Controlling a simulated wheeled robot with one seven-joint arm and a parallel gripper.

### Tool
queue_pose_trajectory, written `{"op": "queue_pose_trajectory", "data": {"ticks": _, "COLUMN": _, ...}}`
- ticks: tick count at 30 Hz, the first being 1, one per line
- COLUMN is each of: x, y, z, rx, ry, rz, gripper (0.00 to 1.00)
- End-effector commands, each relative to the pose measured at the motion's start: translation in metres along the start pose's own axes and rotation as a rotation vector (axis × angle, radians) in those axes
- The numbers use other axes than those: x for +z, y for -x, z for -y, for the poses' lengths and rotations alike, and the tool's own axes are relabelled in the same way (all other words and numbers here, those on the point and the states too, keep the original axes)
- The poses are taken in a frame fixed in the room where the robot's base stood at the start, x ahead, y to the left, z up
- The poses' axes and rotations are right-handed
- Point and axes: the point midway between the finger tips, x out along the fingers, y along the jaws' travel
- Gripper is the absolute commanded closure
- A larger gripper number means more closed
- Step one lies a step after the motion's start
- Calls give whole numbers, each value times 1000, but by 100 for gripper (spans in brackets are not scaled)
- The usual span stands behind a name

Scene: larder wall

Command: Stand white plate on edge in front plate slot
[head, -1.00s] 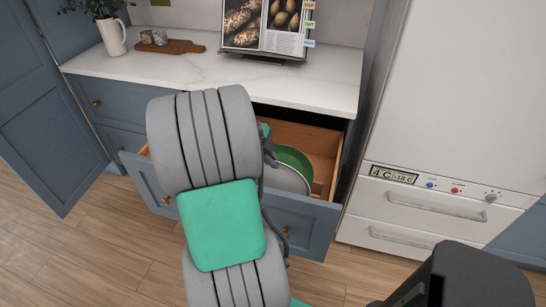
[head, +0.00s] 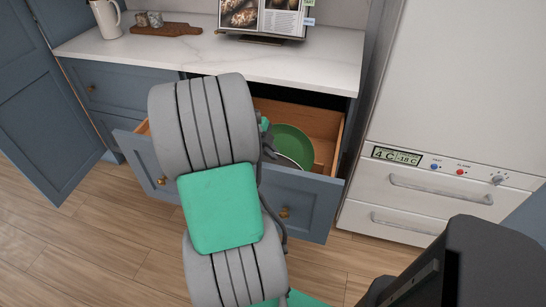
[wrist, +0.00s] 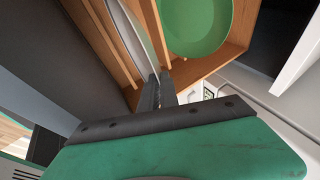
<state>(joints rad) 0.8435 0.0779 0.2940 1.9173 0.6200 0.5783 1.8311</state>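The white plate (wrist: 133,32) shows nearly edge-on in the wrist view, between two wooden rails of the drawer. Its near rim runs in between the fingers of my gripper (wrist: 161,88), which look shut on it. In the head view only a thin pale strip of the plate (head: 289,161) shows beside my arm; the rest is hidden. A wooden rail (wrist: 98,35) lies left of the plate and another rail (wrist: 151,30) right of it. I cannot tell whether the plate's lower edge touches the slot bottom.
A green plate (head: 293,146) is in the open drawer (head: 308,208), right of the white plate; it also shows in the wrist view (wrist: 196,22). The counter (head: 210,52) overhangs the drawer's back. A white fridge (head: 450,110) stands close on the right.

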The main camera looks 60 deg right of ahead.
Motion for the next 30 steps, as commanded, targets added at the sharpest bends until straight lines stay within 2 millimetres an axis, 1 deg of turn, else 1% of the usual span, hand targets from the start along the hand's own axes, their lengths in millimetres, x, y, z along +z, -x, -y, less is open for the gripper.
{"op": "queue_pose_trajectory", "data": {"ticks": 1, "x": 2, "y": -24, "z": -30, "rx": 49, "ry": 37, "rz": -20, "gripper": 100}}
{"op": "queue_pose_trajectory", "data": {"ticks": 9, "x": 4, "y": -26, "z": -30, "rx": 53, "ry": 39, "rz": -21, "gripper": 100}}
{"op": "queue_pose_trajectory", "data": {"ticks": 10, "x": 4, "y": -27, "z": -30, "rx": 53, "ry": 39, "rz": -22, "gripper": 93}}
{"op": "queue_pose_trajectory", "data": {"ticks": 18, "x": 6, "y": -29, "z": -30, "rx": 56, "ry": 40, "rz": -24, "gripper": 71}}
{"op": "queue_pose_trajectory", "data": {"ticks": 26, "x": 8, "y": -31, "z": -30, "rx": 60, "ry": 43, "rz": -26, "gripper": 70}}
{"op": "queue_pose_trajectory", "data": {"ticks": 29, "x": 10, "y": -23, "z": -28, "rx": 54, "ry": 41, "rz": -24, "gripper": 70}}
{"op": "queue_pose_trajectory", "data": {"ticks": 30, "x": 9, "y": -17, "z": -28, "rx": 51, "ry": 39, "rz": -22, "gripper": 70}}
